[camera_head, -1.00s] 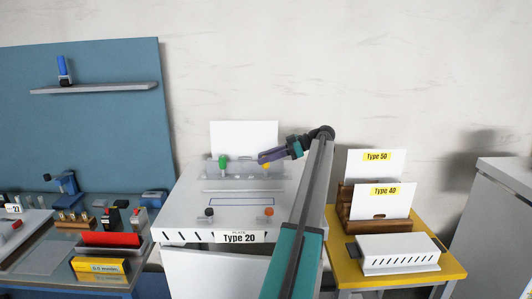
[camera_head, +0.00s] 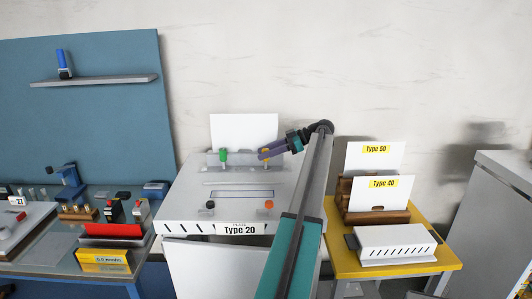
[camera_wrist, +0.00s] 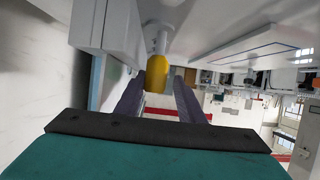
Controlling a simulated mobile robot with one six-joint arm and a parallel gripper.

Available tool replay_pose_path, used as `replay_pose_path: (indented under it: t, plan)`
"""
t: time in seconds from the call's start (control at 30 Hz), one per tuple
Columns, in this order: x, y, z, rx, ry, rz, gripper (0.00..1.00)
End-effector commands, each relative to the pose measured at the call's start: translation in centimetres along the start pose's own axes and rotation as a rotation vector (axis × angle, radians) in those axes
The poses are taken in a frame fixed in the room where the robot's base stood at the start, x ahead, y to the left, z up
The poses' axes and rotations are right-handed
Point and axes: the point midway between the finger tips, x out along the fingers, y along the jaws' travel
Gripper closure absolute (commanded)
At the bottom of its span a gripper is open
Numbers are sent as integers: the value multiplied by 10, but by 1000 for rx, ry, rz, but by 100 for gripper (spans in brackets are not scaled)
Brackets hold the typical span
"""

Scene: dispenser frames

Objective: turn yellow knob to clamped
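The yellow knob (camera_wrist: 157,73) sits on a light stem near the top middle of the wrist view. My gripper (camera_wrist: 160,82) is open, with one purple finger on each side of the knob. In the wrist view the knob lies between the finger ends; whether they touch it cannot be told. In the head view my gripper (camera_head: 262,155) reaches in from the right to the clear bar at the back of the Type 20 machine (camera_head: 180,213). The yellow knob (camera_head: 266,163) is partly hidden behind the fingers there.
A green knob (camera_head: 223,155) stands at the left of the same bar. A white plate (camera_head: 243,128) stands upright behind it. Black (camera_head: 210,205) and orange (camera_head: 269,204) knobs are in front. A yellow table (camera_head: 440,262) with Type 40 and Type 50 plates is at the right.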

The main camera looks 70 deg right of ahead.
Motion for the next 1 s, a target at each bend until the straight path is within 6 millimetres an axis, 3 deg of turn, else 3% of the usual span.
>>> replay_pose_path:
  t: [0.63, 1.0]
  plan:
    - [-2, 1, -5, -5, 5, 1, 68]
    - [9, 2, -14, -12, 5, -14, 68]
